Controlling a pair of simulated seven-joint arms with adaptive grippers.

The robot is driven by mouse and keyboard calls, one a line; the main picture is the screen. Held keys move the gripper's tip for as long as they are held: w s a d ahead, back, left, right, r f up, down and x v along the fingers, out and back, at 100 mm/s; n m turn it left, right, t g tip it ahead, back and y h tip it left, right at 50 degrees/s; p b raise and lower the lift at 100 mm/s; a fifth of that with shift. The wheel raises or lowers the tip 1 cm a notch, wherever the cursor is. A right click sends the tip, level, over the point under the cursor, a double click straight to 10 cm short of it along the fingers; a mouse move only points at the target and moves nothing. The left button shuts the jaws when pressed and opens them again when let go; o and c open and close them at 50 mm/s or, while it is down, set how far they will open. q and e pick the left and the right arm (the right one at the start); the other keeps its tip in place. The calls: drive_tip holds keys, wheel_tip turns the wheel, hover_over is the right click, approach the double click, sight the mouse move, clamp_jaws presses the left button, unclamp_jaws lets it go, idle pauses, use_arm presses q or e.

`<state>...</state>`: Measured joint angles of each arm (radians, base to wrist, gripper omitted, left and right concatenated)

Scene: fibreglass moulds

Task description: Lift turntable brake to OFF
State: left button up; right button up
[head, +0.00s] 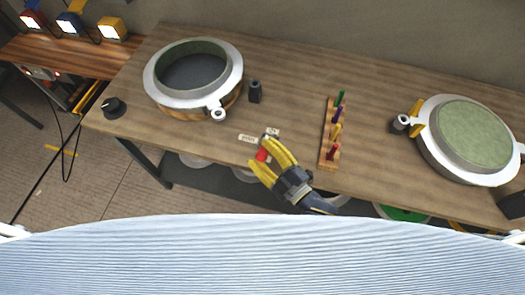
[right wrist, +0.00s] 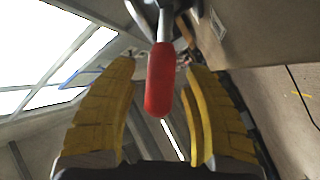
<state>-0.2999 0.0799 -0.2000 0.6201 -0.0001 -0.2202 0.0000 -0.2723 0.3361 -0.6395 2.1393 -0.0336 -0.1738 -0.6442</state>
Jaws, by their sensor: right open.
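The turntable brake shows as a red handle (head: 261,155) at the front edge of the wooden bench, below two small white labels (head: 247,139) that are too small to read. My right gripper (head: 259,152) has yellow fingers spread on either side of the red handle. In the right wrist view the red handle (right wrist: 160,80) hangs from a metal stem between the open fingers, with a gap on both sides. The fingers hide part of the brake in the head view. My left gripper is not in view.
A round white-rimmed mould (head: 193,78) stands at the left of the bench (head: 300,95), with a dark block (head: 255,91) beside it. A wooden rack (head: 330,145) holds several coloured tools. A green-topped mould (head: 462,135) is at the right.

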clamp_jaws()
idle(0.3)
idle(0.3)
